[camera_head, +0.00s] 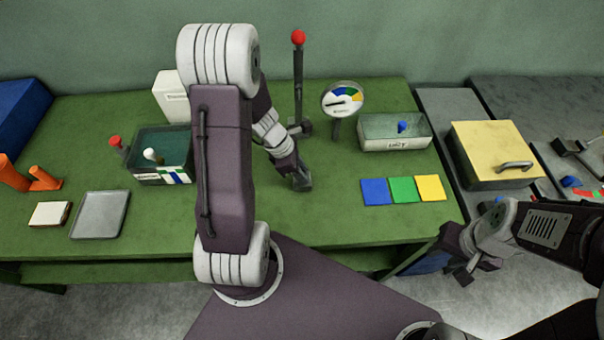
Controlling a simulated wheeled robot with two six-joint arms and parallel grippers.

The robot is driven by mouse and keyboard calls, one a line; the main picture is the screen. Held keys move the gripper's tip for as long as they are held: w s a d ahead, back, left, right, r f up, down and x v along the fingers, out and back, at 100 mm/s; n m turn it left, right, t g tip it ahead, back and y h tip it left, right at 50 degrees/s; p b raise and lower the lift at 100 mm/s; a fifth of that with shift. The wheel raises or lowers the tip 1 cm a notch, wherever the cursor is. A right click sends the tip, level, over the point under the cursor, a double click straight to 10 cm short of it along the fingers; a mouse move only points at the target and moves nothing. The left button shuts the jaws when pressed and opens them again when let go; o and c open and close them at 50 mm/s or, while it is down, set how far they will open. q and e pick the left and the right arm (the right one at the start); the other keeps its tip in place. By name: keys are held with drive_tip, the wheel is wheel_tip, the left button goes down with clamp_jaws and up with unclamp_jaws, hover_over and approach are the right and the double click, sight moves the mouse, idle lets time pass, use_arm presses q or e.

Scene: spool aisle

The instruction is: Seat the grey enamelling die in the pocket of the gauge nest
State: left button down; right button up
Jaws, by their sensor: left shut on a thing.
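My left gripper (301,182) is low over the middle of the green table, its arm reaching down across the view. It is shut on a small dark grey thing, mostly hidden by the fingers, which I take to be the grey enamelling die. I cannot make out the gauge nest or its pocket; my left arm covers part of the table. My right gripper (462,268) is off the table's right front corner, beside the table edge. Its fingers are too small and dark to show whether they are open.
The green table (330,222) has free room in front of my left gripper. Blue, green (404,190) and yellow squares lie right. A gauge dial (342,98), red-knobbed lever (298,75) and glass tray (395,133) stand behind. A bin (160,155) and grey tray (100,214) are left.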

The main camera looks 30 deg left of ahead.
use_arm(q)
drive_tip(key=shift+f, duration=0.15)
drive_tip(key=c, duration=1.1)
unclamp_jaws()
drive_tip(key=shift+c, duration=0.2)
